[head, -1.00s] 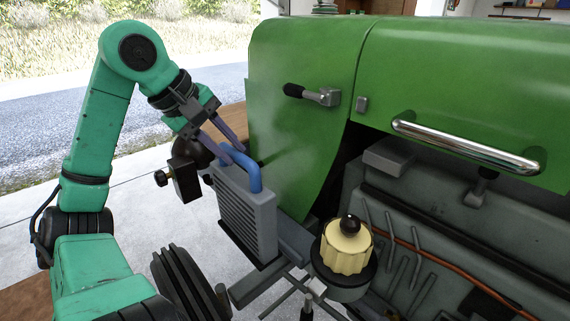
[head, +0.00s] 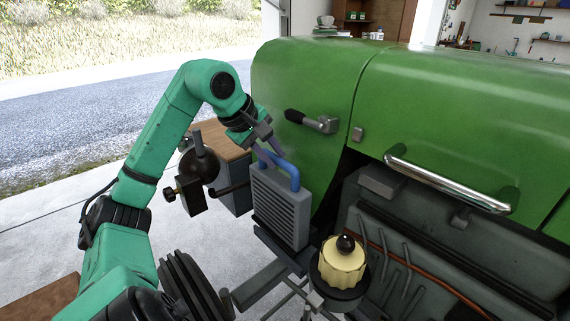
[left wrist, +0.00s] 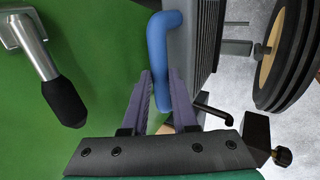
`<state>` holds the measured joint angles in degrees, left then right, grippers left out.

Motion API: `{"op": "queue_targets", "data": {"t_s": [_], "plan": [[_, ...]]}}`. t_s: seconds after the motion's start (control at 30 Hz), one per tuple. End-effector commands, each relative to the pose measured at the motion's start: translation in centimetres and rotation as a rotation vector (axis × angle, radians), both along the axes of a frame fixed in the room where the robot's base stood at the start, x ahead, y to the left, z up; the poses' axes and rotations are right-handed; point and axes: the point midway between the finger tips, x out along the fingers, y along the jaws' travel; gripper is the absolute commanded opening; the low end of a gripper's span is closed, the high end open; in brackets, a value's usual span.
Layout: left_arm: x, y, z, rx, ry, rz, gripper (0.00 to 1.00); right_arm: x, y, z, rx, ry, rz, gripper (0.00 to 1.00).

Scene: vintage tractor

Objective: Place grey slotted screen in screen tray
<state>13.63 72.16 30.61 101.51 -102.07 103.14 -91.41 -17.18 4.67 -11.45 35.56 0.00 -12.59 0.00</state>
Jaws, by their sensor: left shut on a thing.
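The grey slotted screen (head: 279,212) stands roughly upright in the head view, beside the green hood at the tractor's front. Its blue handle (head: 283,167) is on top, and the handle also shows in the left wrist view (left wrist: 158,45). My left gripper (head: 268,154) reaches down to the handle and is shut on it; its two fingers (left wrist: 164,85) show in the left wrist view. A dark ledge (head: 272,246), which looks like the screen tray, lies directly below the screen. I cannot tell whether the screen's bottom touches it. My right gripper is not in view.
The green hood (head: 298,75) with a black-gripped lever (head: 305,121) is close beside my left gripper. A cream cap (head: 342,265) stands at the front right of the screen. A black clamp-like part with a brass knob (head: 192,192) is to the left. A wood-topped bench (head: 220,138) is behind.

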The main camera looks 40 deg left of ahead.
Motion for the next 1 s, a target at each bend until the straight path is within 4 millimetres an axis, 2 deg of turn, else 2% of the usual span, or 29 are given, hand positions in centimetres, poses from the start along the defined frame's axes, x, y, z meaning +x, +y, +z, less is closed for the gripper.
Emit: {"op": "queue_targets", "data": {"t_s": [0.03, 0.37, 0.83, 0.93, 1.0], "plan": [[0.6, 0.0, 0.7, 0.001, -0.001, 0.001, 0.0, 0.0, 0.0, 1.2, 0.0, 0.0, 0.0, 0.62], [3.3, -0.3, 0.5, -0.001, -0.004, -0.001, 0.0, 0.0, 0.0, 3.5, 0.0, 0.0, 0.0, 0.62], [3.3, -0.4, -4.4, -0.004, 0.0, 0.0, 0.0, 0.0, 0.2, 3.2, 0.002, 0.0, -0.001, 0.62], [3.3, -0.4, -6.1, -0.005, 0.0, -0.001, 0.0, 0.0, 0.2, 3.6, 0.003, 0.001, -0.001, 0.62], [3.6, -0.4, -6.3, -0.006, -0.003, -0.001, 0.0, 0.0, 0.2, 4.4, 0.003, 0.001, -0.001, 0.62]]}}
